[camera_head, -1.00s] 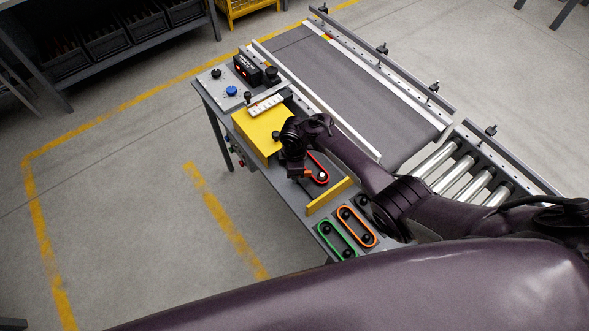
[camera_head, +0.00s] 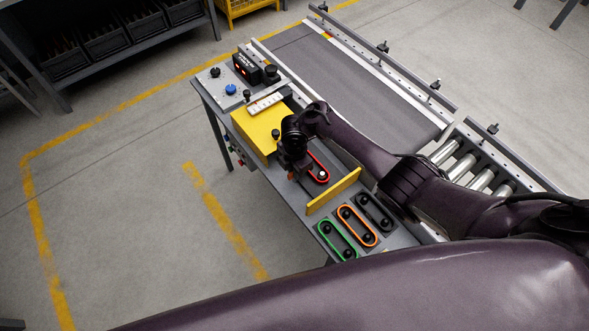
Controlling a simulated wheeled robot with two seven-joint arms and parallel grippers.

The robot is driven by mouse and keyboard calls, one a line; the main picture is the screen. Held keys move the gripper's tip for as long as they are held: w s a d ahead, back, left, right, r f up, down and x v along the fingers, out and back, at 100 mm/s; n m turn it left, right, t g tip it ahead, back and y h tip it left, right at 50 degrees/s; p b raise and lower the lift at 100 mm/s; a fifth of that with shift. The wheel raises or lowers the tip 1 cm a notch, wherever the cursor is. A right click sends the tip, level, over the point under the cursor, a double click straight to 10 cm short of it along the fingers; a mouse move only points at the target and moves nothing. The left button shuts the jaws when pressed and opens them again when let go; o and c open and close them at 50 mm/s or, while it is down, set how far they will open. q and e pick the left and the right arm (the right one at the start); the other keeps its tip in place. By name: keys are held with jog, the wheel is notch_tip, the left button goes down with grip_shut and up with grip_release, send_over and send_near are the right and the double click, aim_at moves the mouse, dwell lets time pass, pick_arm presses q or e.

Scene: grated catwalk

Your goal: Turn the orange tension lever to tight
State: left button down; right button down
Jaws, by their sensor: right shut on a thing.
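My right gripper (camera_head: 291,173) reaches down at the bench beside the red belt loop (camera_head: 318,168), near the yellow cover (camera_head: 260,130). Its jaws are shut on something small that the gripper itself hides. An orange part showed at the fingers a moment ago, so this looks like the orange tension lever. The lever's angle and any tight mark cannot be made out. My left gripper is not in view.
A yellow upright strip (camera_head: 333,191) stands close to the right of the gripper. Green (camera_head: 337,240), orange (camera_head: 357,226) and black (camera_head: 374,211) belt loops lie on the bench's near end. The conveyor (camera_head: 365,85) runs behind my right arm.

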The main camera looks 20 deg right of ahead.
dwell(0.4)
jog(key=c, duration=1.5)
grip_release()
notch_tip(320, 180, up, 8)
jog(key=shift+f+p, duration=0.1)
jog(key=shift+p, duration=0.7)
